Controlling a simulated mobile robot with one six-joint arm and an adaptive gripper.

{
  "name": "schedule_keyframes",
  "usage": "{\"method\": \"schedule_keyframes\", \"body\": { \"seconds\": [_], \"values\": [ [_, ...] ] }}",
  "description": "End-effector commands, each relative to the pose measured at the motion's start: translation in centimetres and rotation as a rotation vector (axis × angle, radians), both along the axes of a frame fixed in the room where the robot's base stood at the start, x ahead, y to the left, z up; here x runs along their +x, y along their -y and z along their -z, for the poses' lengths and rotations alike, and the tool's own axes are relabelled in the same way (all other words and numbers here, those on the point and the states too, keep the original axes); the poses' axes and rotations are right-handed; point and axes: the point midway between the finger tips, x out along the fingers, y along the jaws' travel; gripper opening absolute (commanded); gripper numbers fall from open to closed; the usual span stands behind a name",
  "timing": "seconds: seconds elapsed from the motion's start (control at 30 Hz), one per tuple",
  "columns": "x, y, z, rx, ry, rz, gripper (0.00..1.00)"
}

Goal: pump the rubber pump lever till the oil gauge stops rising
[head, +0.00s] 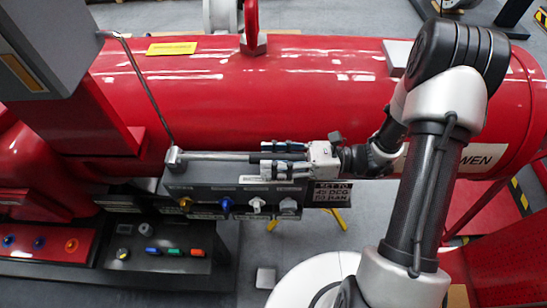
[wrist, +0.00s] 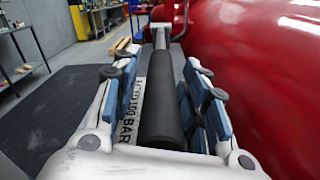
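The pump lever (head: 212,156) runs level to the right from a joint on the grey block, with a black rubber grip at its end. In the wrist view the rubber grip (wrist: 161,110) lies lengthwise between my fingers. My gripper (head: 266,159) is around the lever's end, with white fingers and blue pads on both sides. In the wrist view my gripper (wrist: 158,85) shows a clear gap between the left pads and the grip; the right pads are close to it, contact unclear. I cannot make out the oil gauge in either view.
A large red cylinder (head: 300,85) lies behind the lever. A grey valve block (head: 235,188) with coloured knobs sits below it. A thin upright rod (head: 145,85) rises at the lever's left end. A button panel (head: 160,250) is lower left. A sign (head: 331,194) hangs below my gripper.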

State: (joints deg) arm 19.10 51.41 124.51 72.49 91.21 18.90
Motion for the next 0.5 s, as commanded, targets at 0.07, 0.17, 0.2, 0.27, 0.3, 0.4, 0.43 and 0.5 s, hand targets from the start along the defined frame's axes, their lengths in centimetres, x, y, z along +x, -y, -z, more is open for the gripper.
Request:
{"method": "schedule_keyframes", "body": {
  "seconds": [0.07,0.17,0.2,0.27,0.3,0.4,0.43,0.5],
  "values": [
    [0.0,0.02,0.0,0.0,0.0,0.0,0.33],
    [0.0,0.02,0.01,0.0,0.0,0.0,0.27],
    [0.0,0.03,0.01,0.0,0.0,0.0,0.24],
    [0.0,0.03,0.01,0.0,0.0,0.0,0.2],
    [0.0,0.03,0.01,0.0,0.0,0.0,0.17],
    [0.0,0.03,0.01,0.0,0.0,0.0,0.1],
    [0.0,0.03,0.01,0.0,0.0,0.0,0.09],
    [0.0,0.03,0.01,0.0,0.0,0.0,0.04]
  ]
}}
